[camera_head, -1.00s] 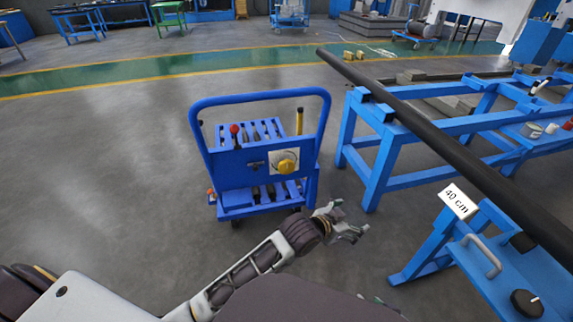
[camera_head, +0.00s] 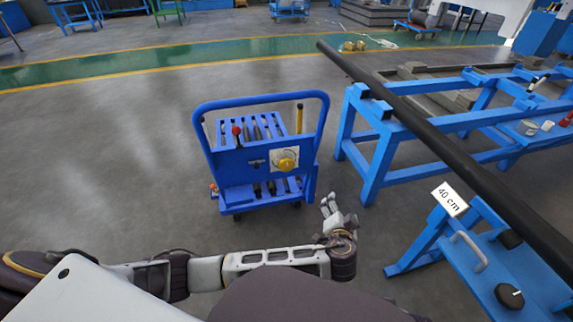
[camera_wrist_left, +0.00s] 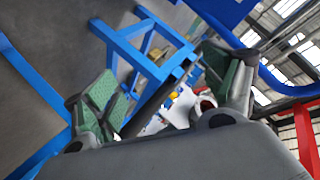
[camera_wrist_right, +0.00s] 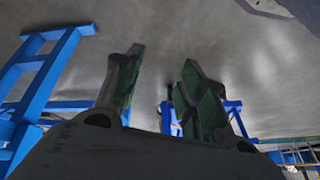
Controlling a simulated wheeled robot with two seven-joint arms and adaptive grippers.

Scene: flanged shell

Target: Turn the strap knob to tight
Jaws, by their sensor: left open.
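Two knobs show in the head view, and I cannot tell which is the strap knob. A round yellow knob (camera_head: 286,164) sits on a pale plate on the blue cart (camera_head: 235,170). A black knob (camera_head: 510,296) with a white mark sits on the blue stand (camera_head: 540,268) at the lower right. My left gripper (camera_head: 331,202) is open and empty, right of and nearer than the cart, touching neither knob. Its spread fingers show in the left wrist view (camera_wrist_left: 163,88). My right gripper (camera_wrist_right: 162,60) is open and empty in its wrist view; the head view does not show it clearly.
A long black bar (camera_head: 440,145) rests across blue supports on the right. Grey floor (camera_head: 110,170) is clear left of the cart.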

